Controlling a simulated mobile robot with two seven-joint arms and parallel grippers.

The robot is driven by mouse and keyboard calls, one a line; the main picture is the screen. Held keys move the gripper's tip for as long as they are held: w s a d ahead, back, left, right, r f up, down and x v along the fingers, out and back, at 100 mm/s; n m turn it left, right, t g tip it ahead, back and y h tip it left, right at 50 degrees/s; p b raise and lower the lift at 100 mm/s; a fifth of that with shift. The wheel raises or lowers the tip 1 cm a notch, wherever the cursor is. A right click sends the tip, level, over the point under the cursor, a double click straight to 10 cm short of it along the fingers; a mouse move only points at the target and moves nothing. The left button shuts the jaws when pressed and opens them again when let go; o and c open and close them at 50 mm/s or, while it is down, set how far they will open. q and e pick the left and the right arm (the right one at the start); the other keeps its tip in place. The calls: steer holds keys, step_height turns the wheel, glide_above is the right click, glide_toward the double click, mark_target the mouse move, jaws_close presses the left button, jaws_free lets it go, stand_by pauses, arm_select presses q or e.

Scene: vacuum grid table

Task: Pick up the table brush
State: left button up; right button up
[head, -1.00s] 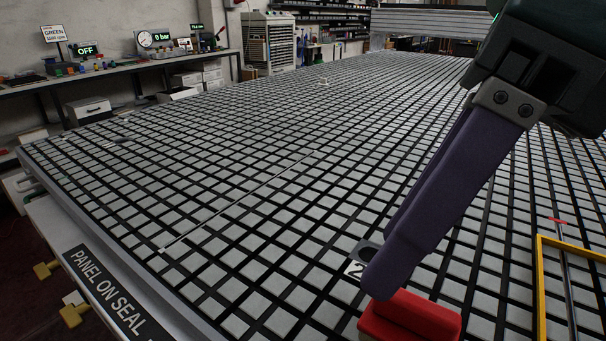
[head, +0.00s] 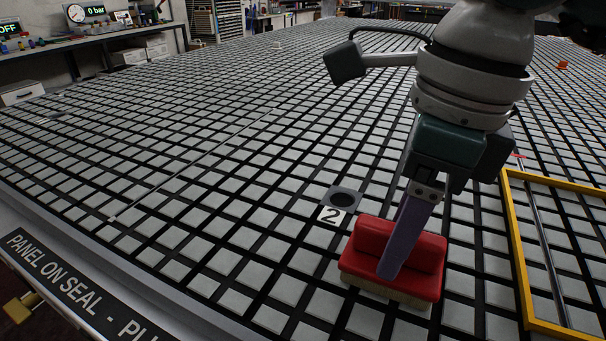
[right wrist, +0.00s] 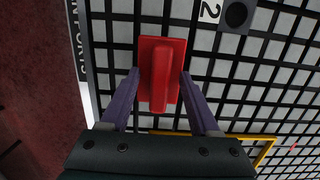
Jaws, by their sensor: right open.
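The table brush (head: 370,240) is a red block with a raised red grip and pale bristles underneath. It rests on the grid table near the front edge. My right gripper (head: 392,272) is at the brush from above, its purple fingers pointing down. In the right wrist view the brush (right wrist: 162,75) lies between the two open fingers (right wrist: 158,80), one on each side of the raised grip. I cannot tell whether either finger touches it. My left gripper is not in view.
A dark square port (head: 343,198) with a "2" label sits just behind the brush. A yellow frame (head: 519,250) lies to its right. A thin rod (head: 190,166) lies on the grid to the left. The grid left of the brush is mostly clear.

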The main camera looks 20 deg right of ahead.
steer(key=shift+f, duration=0.2)
stand_by(0.4)
steer(key=shift+c, duration=0.2)
jaws_close()
stand_by(0.4)
